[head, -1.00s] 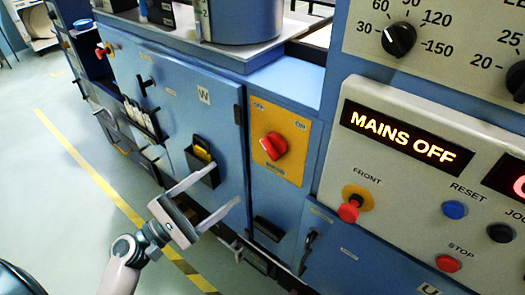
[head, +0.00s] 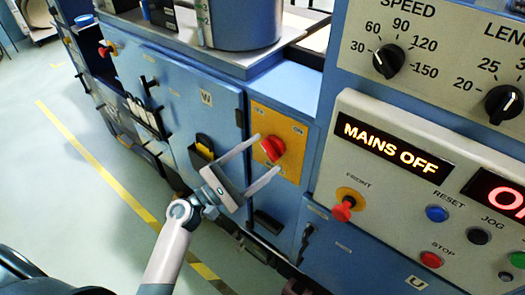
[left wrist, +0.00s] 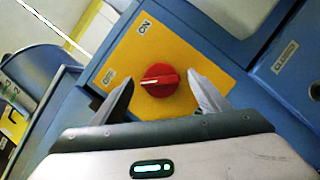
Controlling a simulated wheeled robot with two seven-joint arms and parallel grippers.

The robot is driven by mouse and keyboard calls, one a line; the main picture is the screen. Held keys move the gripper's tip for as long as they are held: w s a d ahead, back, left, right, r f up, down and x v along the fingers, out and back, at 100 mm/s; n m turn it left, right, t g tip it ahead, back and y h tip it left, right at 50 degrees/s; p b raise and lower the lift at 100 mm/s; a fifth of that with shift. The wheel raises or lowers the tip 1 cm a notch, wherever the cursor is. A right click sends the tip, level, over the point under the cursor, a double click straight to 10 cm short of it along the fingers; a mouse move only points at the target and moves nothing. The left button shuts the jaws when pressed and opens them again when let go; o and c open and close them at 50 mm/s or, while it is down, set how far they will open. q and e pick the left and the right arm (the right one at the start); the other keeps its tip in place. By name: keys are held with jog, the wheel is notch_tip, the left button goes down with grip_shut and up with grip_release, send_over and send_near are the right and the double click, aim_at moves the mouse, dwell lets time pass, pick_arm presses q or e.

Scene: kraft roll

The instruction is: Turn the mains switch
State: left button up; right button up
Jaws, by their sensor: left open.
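The mains switch is a red rotary knob (head: 272,149) on a yellow plate (head: 291,128) on the blue machine front. It also shows in the left wrist view as a red knob (left wrist: 158,80) with a white pointer line, on a yellow plate (left wrist: 160,42) marked ON and OFF. The pointer lies toward the OFF label. My left gripper (head: 266,156) is open, its fingers on either side of the knob. In the left wrist view the fingers stand apart from the knob, with a gap on each side. The right gripper is not in view.
A display (head: 393,147) reads MAINS OFF on the control panel at the right. Below it are a red FRONT button (head: 343,210), a blue RESET button (head: 437,214) and a red STOP button (head: 431,260). Open floor (head: 80,200) lies at the left.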

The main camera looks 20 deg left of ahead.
pick_arm(q)
jog(key=shift+w+d+r, duration=0.1)
jog(key=shift+w+d, duration=0.15)
jog(key=shift+w, duration=0.05)
jog(key=c, duration=1.1)
jog(key=shift+o, duration=0.3)
